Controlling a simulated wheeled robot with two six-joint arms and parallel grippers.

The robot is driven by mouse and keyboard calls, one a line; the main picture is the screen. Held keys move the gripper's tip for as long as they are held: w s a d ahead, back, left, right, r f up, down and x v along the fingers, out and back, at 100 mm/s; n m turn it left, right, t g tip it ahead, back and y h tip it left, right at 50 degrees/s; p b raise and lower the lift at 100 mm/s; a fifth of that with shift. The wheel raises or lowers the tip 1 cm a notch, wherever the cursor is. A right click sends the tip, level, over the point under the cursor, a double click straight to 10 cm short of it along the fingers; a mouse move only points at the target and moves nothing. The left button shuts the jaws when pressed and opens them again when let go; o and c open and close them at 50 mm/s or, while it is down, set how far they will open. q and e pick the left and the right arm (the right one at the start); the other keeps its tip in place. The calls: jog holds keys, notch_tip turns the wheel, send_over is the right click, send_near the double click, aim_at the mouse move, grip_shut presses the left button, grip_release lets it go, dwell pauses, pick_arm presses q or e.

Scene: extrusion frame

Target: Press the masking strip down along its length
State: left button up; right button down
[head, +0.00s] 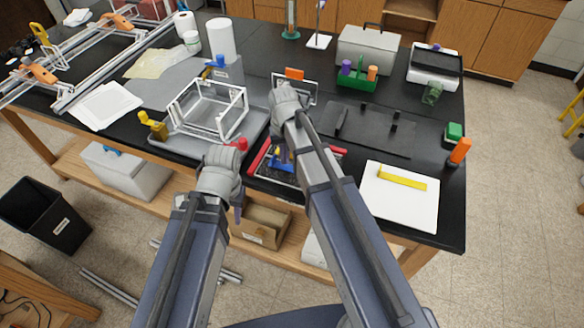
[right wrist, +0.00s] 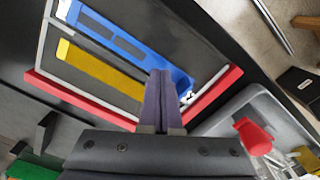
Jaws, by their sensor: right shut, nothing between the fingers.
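My right gripper (head: 283,158) is over a dark panel framed in grey with red corner pieces. In the right wrist view its fingers (right wrist: 160,80) are shut and empty, overlapping the right end of a long blue slotted piece (right wrist: 122,45) and the end of a yellow strip (right wrist: 100,70). Whether the tips touch either is unclear. The blue piece (head: 281,164) is partly hidden by my arm in the head view. Another yellow strip (head: 402,180) lies on a white board at right. I cannot tell which is the masking strip. My left gripper (head: 239,208) hangs at the table's front edge, jaws unclear.
A clear-sided frame box (head: 208,110) stands on a grey tray left of the panel. A red knob (head: 238,144) is beside it. A black mat (head: 370,130) with dark blocks, a green caddy (head: 357,80) and an orange-capped bottle (head: 460,151) are to the right.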

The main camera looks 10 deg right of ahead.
jog(key=shift+f+b, duration=0.75)
jog(key=shift+b, duration=0.05)
dwell(1.0)
jog(key=shift+r+p, duration=0.8)
jog(key=shift+s, duration=0.15)
jog(key=s+a+n, duration=0.2)
jog(key=s+a, duration=0.1)
jog(key=s, duration=0.5)
jog(key=s+a+n+h, duration=0.1)
jog(key=s+a+n, duration=0.1)
jog(key=s, duration=0.6)
jog(key=shift+s+a+n, duration=0.3)
jog(key=shift+s+a, duration=0.05)
jog(key=shift+a, duration=0.4)
